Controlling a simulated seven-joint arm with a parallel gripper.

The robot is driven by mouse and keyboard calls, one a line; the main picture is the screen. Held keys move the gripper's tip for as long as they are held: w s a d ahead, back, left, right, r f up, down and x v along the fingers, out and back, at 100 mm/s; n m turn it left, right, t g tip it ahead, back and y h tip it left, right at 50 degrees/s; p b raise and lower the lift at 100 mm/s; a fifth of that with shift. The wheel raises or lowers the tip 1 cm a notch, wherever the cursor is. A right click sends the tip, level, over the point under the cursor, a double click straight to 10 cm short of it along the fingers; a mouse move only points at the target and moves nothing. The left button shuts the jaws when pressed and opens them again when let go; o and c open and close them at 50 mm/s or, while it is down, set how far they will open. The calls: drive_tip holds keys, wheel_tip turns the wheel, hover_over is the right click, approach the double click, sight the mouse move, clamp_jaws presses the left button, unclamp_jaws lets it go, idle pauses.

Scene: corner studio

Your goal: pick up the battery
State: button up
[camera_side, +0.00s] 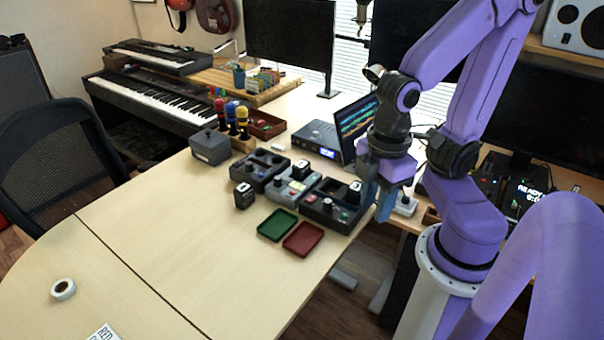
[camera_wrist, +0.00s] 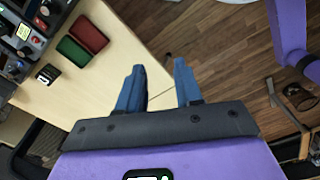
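A black battery (camera_side: 243,195) stands on the pale table, in front of the left charger and left of the green tray. It also shows in the wrist view (camera_wrist: 48,74), at the left, next to the green tray. Two similar black blocks sit on the chargers, one on the middle unit (camera_side: 301,169) and one on the right unit (camera_side: 354,191). My gripper (camera_wrist: 159,68) has its two blue fingers apart with nothing between them. In the side view my gripper (camera_side: 384,203) hangs near the table's right edge, to the right of the battery and chargers.
A green tray (camera_side: 277,224) and a red tray (camera_side: 303,239) lie in front of the chargers. A grey box (camera_side: 210,147), a screwdriver rack (camera_side: 243,143) and a laptop (camera_side: 357,124) stand behind. The table's front left is mostly clear, with a tape roll (camera_side: 63,289).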

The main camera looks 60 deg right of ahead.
drive_tip(key=o, duration=0.5)
drive_tip(key=shift+o, duration=0.2)
drive_tip(key=shift+w, duration=0.1)
drive_tip(key=w+a+r+n, duration=0.1)
drive_tip(key=w+a, duration=0.1)
drive_tip(key=w, duration=1)
drive_tip(key=w+d+f+n, duration=0.1)
drive_tip(key=w+d, duration=0.2)
drive_tip(key=w, duration=0.4)
drive_tip(key=w+d+n, duration=0.1)
drive_tip(key=w+d, duration=0.2)
drive_tip(key=w, duration=0.4)
drive_tip(key=n, duration=0.2)
hover_over(301, 164)
wheel_tip(301, 164, down, 8)
drive_tip(key=f, duration=0.1)
wheel_tip(301, 164, down, 16)
drive_tip(key=shift+d+f, duration=0.1)
drive_tip(key=shift+d, duration=0.05)
